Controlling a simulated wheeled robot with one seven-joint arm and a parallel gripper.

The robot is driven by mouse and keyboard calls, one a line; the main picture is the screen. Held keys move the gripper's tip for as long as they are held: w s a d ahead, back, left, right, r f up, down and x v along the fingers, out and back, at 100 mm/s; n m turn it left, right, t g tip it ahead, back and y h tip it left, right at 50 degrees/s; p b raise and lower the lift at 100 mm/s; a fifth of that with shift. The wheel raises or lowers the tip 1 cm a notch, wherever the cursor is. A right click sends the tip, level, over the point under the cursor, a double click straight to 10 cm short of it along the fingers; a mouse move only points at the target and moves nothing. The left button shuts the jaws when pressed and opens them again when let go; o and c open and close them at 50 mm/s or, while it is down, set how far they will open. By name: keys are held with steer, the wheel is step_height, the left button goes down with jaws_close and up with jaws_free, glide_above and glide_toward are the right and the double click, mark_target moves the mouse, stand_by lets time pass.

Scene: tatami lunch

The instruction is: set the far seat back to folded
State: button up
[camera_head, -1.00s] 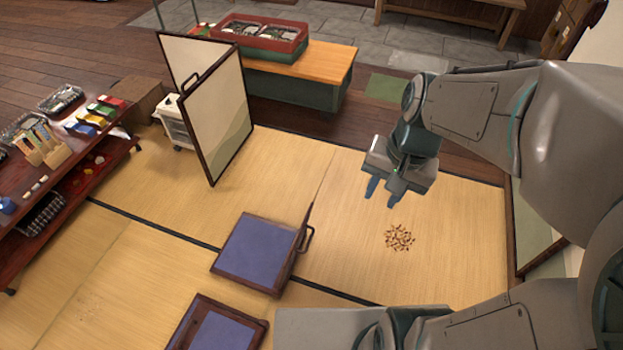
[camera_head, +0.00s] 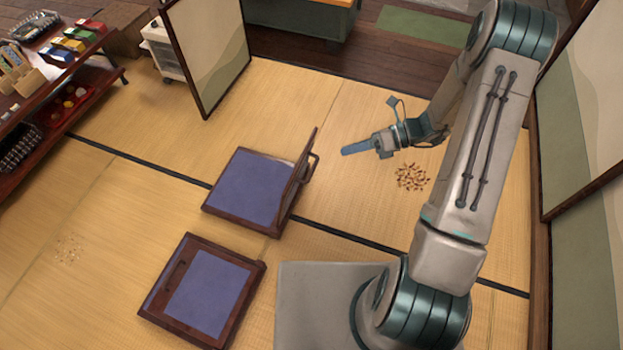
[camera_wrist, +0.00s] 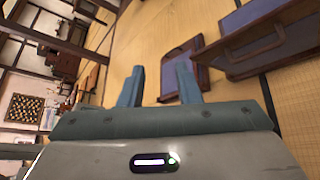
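The far seat (camera_head: 245,187) is a dark wooden floor seat with a purple cushion. Its backrest (camera_head: 298,178) stands raised along its right edge, with a handle loop on the outer side. In the wrist view that backrest (camera_wrist: 285,48) and its handle are at the upper right. The near seat (camera_head: 207,292) lies flat, folded, in front of it; it also shows in the wrist view (camera_wrist: 178,62). My gripper (camera_head: 345,150) is to the right of and beyond the raised backrest, pointing left, apart from it. Its fingers are spread and empty in the wrist view (camera_wrist: 158,85).
A patch of brown crumbs (camera_head: 411,177) lies on the tatami near my gripper. A folding screen (camera_head: 215,60) stands at the back, beside a white cart (camera_head: 165,48). A low shelf of goods (camera_head: 65,75) is at the left. Tatami between seats and shelf is mostly clear.

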mark_target(312, 169)
steer(key=w+d+f+m+t+y+b, duration=0.15)
steer(key=f+m+t+b, duration=0.25)
steer(key=f+m, duration=0.5)
steer(key=w+d+f+m+t+y+b, duration=0.1)
steer(key=w+f+m+t+b, duration=0.2)
steer(key=f, duration=1.1)
steer(key=shift+m, duration=0.6)
steer(key=b+x, duration=0.1)
steer(key=x, duration=0.3)
steer(key=b+x, duration=0.2)
steer(key=x, duration=0.3)
steer(key=b+x, duration=0.1)
steer(key=x, duration=0.3)
steer(key=shift+s+a+r+b, duration=0.35)
steer(key=shift+b, duration=0.05)
